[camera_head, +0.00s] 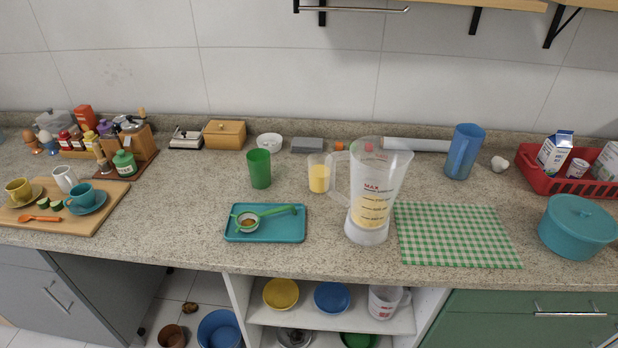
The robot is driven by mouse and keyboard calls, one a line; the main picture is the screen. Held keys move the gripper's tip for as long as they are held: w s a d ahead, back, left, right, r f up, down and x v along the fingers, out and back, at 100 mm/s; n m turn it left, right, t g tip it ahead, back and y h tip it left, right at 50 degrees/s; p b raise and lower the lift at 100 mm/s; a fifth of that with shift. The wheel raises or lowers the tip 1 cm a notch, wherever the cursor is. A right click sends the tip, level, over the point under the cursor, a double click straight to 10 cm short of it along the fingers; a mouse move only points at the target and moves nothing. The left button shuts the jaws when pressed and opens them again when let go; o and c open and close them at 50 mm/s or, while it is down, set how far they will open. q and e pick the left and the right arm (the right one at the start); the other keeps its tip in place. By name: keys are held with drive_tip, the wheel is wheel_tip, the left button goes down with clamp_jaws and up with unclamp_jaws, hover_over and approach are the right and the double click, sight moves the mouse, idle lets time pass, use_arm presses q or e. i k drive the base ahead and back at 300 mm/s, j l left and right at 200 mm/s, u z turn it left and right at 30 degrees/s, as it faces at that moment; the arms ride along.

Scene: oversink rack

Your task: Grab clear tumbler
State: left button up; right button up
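A small clear tumbler (319,174) stands upright on the speckled counter near its middle, and something yellow shows in its lower part. A large clear measuring jug (368,195) with red markings stands just to its right and in front, its handle close to the tumbler. A green cup (259,168) stands to the tumbler's left, apart from it. Neither of my grippers shows in the head view, so their state is hidden.
A teal tray (238,234) with a green-handled strainer (262,217) lies in front of the tumbler. A green checked cloth (456,236), a blue pitcher (463,151) and a teal pot (577,228) are to the right. A wooden shelf hangs above.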

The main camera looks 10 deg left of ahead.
sight(315, 160)
drive_tip(key=k+l+u, duration=0.1)
drive_tip(key=l+u, duration=0.25)
drive_tip(key=k+l+u, duration=0.2)
drive_tip(key=l+u, duration=0.15)
drive_tip(key=k+l+u, duration=0.35)
drive_tip(key=i+l, duration=0.1)
drive_tip(key=l, duration=0.05)
